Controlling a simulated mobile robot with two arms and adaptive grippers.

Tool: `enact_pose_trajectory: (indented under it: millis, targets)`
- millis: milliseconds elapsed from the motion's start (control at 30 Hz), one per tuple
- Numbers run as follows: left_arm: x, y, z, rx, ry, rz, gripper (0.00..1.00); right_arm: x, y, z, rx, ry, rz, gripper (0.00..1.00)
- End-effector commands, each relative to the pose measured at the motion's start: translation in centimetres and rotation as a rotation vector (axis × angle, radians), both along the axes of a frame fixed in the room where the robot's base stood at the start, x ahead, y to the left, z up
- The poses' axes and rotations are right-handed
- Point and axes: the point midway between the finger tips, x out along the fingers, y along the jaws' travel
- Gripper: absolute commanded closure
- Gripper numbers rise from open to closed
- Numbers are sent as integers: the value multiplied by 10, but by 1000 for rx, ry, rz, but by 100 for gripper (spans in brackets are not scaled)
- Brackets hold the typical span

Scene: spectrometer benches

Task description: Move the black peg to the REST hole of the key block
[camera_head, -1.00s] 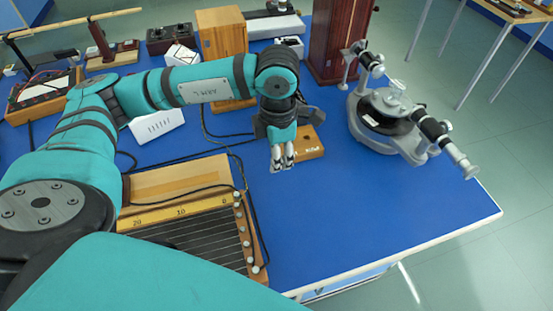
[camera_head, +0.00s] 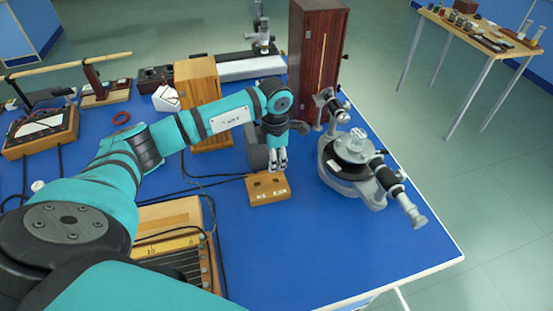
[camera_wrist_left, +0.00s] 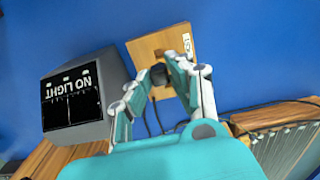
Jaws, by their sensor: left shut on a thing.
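The key block is a small light wooden block (camera_head: 268,191) on the blue bench, with dark spots on top and white labels along its front. In the left wrist view the block (camera_wrist_left: 146,50) lies just beyond the fingertips, with one pale label showing. My left gripper (camera_head: 278,166) hangs fingers down over the block's back right part. In the left wrist view the gripper (camera_wrist_left: 160,78) is shut on the black peg (camera_wrist_left: 159,73), a dark knob between the fingertips. The peg's lower end is hidden, so I cannot tell whether it touches the block. My right gripper is not in view.
A grey box marked NO LIGHT (camera_wrist_left: 115,94) stands close beside the gripper. The spectrometer (camera_head: 350,160) stands right of the block. A scale box (camera_head: 160,215) and black cables lie left. A tall reddish-brown cabinet (camera_head: 313,60) stands behind. The bench in front is clear.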

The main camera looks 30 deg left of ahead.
Motion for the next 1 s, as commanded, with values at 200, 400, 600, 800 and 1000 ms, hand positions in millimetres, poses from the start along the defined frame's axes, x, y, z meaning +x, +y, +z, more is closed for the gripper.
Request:
enact_pose_trajectory:
  millis: [200,400,600,800,1000]
  targets:
    - [0,0,-15,0,0,1,100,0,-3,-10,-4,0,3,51]
    - [0,0,-27,0,0,1,100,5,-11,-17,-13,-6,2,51]
    - [0,0,-39,0,0,1,100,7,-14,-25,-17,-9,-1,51]
    - [0,0,-51,1,-1,1,100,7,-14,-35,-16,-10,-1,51]
    - [0,0,-55,0,-1,1,100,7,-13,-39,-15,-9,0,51]
